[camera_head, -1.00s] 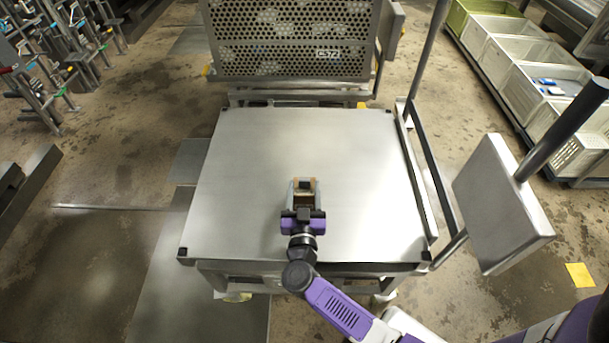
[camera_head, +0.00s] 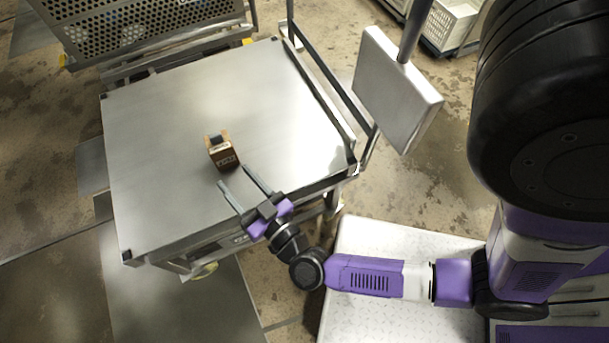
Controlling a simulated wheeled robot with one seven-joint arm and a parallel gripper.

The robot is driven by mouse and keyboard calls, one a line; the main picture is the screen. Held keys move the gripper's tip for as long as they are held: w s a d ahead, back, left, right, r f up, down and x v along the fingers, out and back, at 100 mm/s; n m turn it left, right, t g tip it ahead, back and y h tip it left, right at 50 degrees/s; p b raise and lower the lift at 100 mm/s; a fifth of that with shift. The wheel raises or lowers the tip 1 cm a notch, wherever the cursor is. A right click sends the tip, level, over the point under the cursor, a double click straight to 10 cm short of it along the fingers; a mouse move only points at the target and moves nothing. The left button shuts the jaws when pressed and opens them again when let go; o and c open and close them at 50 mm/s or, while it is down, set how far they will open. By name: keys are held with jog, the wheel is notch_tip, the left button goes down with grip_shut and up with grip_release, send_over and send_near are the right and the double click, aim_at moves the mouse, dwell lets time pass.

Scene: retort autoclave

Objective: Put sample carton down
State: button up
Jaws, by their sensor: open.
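The sample carton (camera_head: 225,157) is a small brown box with a lighter top and a dark patch on it. It stands on the bare steel top of the cart (camera_head: 165,105), left of the middle of the view. My gripper (camera_head: 233,176) is open, with its two fingers apart and pointing up and left toward the carton. The fingertips are just short of the carton, with a small gap, and nothing is between them. The carton's far side is hidden.
A perforated metal basket (camera_head: 150,25) stands beyond the cart. A rail (camera_head: 320,85) runs along the cart's right edge, and a pale panel on a post (camera_head: 395,90) stands beyond it. A white crate (camera_head: 447,25) is at top right. The cart top around the carton is clear.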

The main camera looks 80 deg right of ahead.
jog(key=s+a+r+n+y, duration=0.4)
jog(key=s+r+y, duration=0.1)
jog(key=s, duration=0.3)
jog(key=s+a+r+n+y, duration=0.4)
jog(key=s+r, duration=0.3)
jog(key=s, duration=0.2)
jog(key=shift+s+a+r+g+y, duration=0.3)
jog(key=shift+r+g+y, duration=0.1)
jog(key=shift+y, duration=0.5)
